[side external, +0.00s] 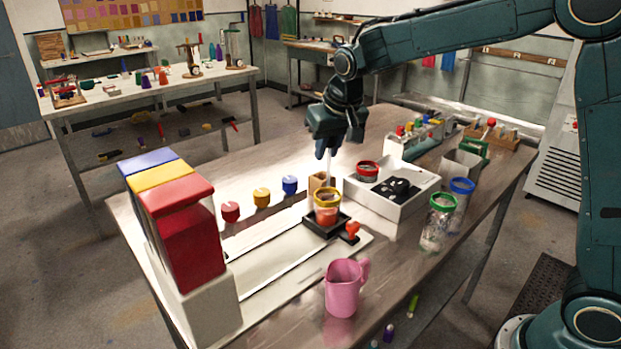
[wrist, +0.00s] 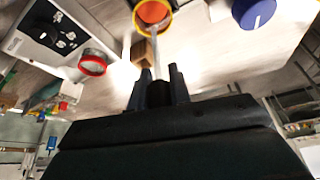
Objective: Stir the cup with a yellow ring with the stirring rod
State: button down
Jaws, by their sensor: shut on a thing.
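The cup with a yellow ring (side external: 327,214) holds orange-red liquid and stands upright on a small black stand (side external: 312,226). The cup also shows at the top edge of the wrist view (wrist: 153,13). My gripper (side external: 327,150) is above the cup, pointing down, shut on the thin pale stirring rod (side external: 331,171). In the wrist view the rod (wrist: 154,52) runs from between my fingers (wrist: 159,80) to the cup's near rim. I cannot tell whether its tip is inside the cup or just above it. A wooden block (side external: 317,182) stands close behind the cup.
A pink jug (side external: 342,290) stands in front. Red, yellow and blue containers (side external: 185,225) rise at left.

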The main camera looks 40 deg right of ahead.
jog(key=shift+r, duration=1.4)
jog(key=shift+w, duration=0.1)
